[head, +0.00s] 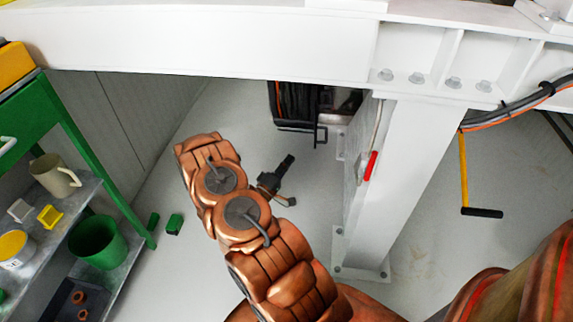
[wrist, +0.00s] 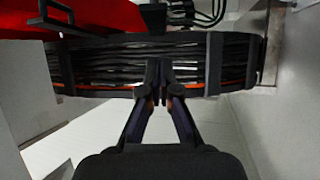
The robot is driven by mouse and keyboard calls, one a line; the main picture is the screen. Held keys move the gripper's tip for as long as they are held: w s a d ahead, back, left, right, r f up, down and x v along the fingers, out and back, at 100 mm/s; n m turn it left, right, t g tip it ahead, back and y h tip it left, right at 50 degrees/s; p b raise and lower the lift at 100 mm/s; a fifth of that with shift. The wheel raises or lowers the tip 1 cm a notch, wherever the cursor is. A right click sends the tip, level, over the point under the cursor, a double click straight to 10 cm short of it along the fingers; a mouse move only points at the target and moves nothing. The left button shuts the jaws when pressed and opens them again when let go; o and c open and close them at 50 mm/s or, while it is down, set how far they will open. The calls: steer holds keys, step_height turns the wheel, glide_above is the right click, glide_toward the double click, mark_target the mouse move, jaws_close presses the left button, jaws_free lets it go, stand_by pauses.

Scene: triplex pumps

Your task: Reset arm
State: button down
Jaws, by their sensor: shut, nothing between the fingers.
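My copper-coloured arm reaches up from the bottom of the head view and bends back near the middle. My gripper (head: 287,161) is the small black shape just right of the arm's bend, with open floor around it in that view. In the wrist view my gripper (wrist: 158,68) is shut, its two dark fingers together and nothing between them. The fingers point toward a bundle of black cables (wrist: 110,68) with an orange one along its lower edge. I cannot tell the exact gap to the bundle.
A white steel beam (head: 200,40) crosses above, with a white post (head: 405,170) to the right. A green-framed shelf (head: 85,150) stands left, holding a beige mug (head: 55,174) and a green bucket (head: 97,242). A yellow crank (head: 464,170) hangs right.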

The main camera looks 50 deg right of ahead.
steer(key=shift+s+a+f, duration=0.2)
steer(key=shift+a, duration=0.4)
steer(key=shift+w, duration=0.1)
